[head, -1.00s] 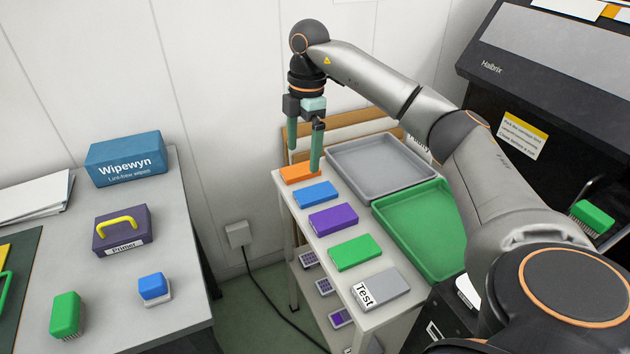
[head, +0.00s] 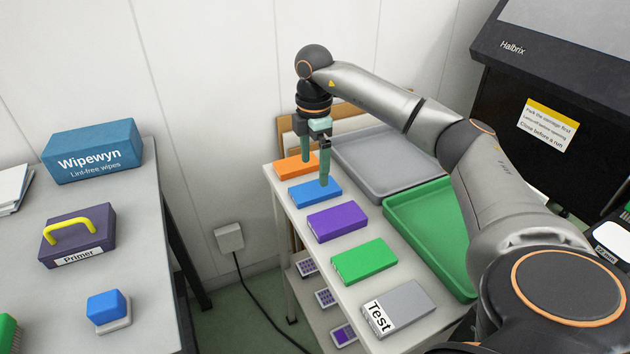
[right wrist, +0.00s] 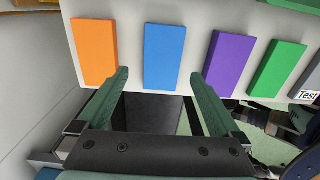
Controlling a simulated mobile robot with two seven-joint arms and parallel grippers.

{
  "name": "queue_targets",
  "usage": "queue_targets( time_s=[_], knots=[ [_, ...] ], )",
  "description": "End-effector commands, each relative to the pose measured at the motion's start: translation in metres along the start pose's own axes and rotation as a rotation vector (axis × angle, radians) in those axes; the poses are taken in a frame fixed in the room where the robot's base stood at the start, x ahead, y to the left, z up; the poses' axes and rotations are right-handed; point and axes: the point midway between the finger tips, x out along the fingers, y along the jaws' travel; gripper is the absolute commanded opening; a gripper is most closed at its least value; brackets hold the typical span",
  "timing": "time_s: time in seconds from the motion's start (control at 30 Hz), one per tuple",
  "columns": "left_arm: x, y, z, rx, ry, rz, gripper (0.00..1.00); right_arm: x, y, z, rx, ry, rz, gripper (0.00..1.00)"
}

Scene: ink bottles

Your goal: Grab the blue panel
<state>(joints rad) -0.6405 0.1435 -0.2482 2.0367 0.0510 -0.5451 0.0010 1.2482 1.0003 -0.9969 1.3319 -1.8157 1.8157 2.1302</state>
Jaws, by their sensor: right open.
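The blue panel (head: 313,194) lies flat on the small white stand, between the orange panel (head: 295,167) and the purple panel (head: 337,222). My right gripper (head: 315,171) is open and empty, fingers pointing down by the blue panel. One fingertip overlaps the blue panel in the head view; whether it touches cannot be told. In the right wrist view the blue panel (right wrist: 164,57) shows whole, between and beyond the two spread fingertips (right wrist: 160,76). My left gripper is not in view.
A green panel (head: 364,262) and a grey "Test" panel (head: 405,306) continue the row. A grey tray (head: 385,170) and a green tray (head: 424,231) lie to its right. A second table at left holds a Wipewyn box (head: 94,152) and a Primer case (head: 77,236).

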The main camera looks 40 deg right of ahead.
Motion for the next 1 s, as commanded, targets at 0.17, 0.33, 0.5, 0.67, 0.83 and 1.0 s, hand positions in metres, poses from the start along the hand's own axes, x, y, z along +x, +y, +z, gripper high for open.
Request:
queue_targets(
  time_s=[0.17,0.33,0.5,0.67,0.83,1.0],
  knots=[
    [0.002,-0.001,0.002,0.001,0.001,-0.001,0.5,0.014,-0.001,0.002,0.0,-0.001,-0.001,1.0],
    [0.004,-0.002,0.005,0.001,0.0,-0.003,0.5,0.041,-0.006,0.006,0.001,-0.002,-0.003,1.0],
    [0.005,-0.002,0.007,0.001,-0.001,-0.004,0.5,0.056,-0.005,0.005,0.0,0.0,0.0,1.0],
    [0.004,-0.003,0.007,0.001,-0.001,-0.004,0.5,0.058,-0.004,0.005,0.0,0.0,0.001,1.0],
    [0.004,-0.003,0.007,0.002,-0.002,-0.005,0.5,0.057,-0.004,0.005,-0.001,0.0,0.001,0.91],
    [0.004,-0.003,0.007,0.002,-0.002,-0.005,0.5,0.057,-0.004,0.005,-0.001,0.0,0.0,0.72]
  ],
)
